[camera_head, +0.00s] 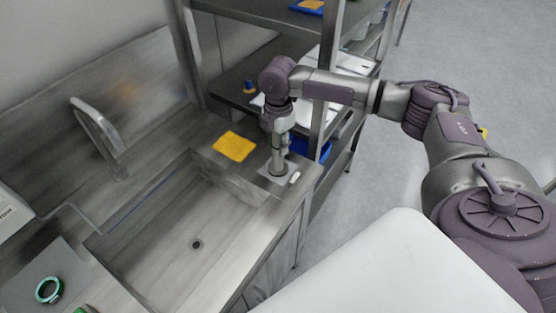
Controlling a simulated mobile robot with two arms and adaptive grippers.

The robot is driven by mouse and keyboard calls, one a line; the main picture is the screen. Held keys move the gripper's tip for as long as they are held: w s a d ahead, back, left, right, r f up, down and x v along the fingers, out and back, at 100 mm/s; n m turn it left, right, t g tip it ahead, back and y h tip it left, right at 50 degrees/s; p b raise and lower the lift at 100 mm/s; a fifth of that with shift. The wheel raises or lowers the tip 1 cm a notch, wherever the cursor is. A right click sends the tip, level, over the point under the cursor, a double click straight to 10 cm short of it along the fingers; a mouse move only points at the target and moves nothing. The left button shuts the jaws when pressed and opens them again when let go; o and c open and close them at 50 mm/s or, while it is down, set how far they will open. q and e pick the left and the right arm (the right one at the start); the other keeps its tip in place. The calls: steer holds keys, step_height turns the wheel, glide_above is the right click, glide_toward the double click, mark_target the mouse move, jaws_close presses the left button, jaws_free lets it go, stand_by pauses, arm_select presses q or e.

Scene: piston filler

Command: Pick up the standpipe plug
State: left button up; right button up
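My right arm reaches over the right corner of the steel sink counter, and its gripper (279,148) points down there. Below the gripper a short upright grey metal piece (277,166), probably the standpipe plug, stands on a pale square patch of the counter. The gripper is at its top; the two are similar in colour, and I cannot tell whether the fingers are closed on it. A small white object (295,177) lies just right of it. The sink basin (165,225) is empty, with an open drain (196,244) in its floor. My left gripper is not in view.
A yellow cloth (234,146) lies on the counter left of the gripper. A faucet (98,135) rises at the back left. A green ring (49,290) lies at the lower left. A metal shelf rack (230,85) stands close behind my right arm. The floor at right is clear.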

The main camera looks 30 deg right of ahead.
jaws_close()
steer(key=shift+r, duration=0.2)
